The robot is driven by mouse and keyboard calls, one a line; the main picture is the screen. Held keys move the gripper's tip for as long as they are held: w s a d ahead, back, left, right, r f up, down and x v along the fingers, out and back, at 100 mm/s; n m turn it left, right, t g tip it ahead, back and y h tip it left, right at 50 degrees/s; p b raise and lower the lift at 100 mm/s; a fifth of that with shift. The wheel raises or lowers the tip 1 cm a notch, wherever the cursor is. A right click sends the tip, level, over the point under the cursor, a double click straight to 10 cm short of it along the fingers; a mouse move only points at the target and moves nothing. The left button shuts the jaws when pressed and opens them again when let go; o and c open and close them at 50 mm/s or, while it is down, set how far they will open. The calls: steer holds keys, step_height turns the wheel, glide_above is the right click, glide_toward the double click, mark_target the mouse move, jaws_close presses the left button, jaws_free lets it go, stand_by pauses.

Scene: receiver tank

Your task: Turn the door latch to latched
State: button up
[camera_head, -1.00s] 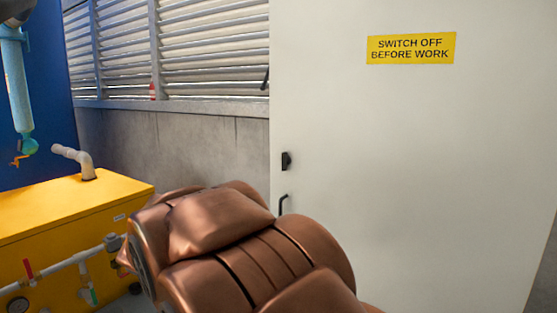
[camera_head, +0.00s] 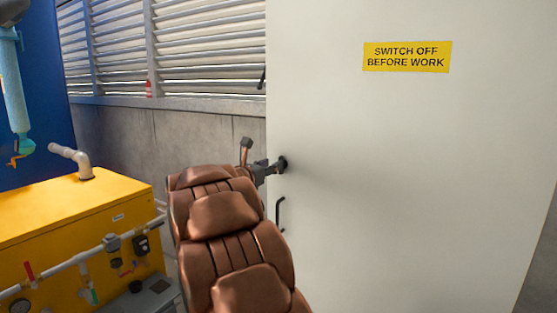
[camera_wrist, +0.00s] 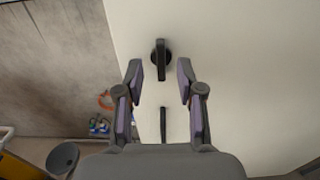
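The door latch (camera_head: 283,164) is a small black knob near the left edge of the pale door (camera_head: 400,190). In the wrist view the latch (camera_wrist: 161,60) is a dark round base with a narrow bar standing upright in the picture. My gripper (camera_wrist: 160,78) is open, with one finger to each side below the latch and a clear gap between them. The fingertips do not appear to touch the bar. In the head view my gripper (camera_head: 266,169) is close in front of the latch and partly covers it.
A black pull handle (camera_head: 280,214) sits on the door below the latch; it also shows between my fingers in the wrist view (camera_wrist: 163,124). A yellow tank unit (camera_head: 70,225) with pipes and valves stands at left. A yellow sign (camera_head: 406,57) is on the upper door.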

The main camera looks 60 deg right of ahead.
mark_target(285, 167)
steer(key=d+p, duration=0.1)
steer(key=d, duration=0.4)
steer(key=shift+w, duration=0.1)
jaws_close()
stand_by(0.4)
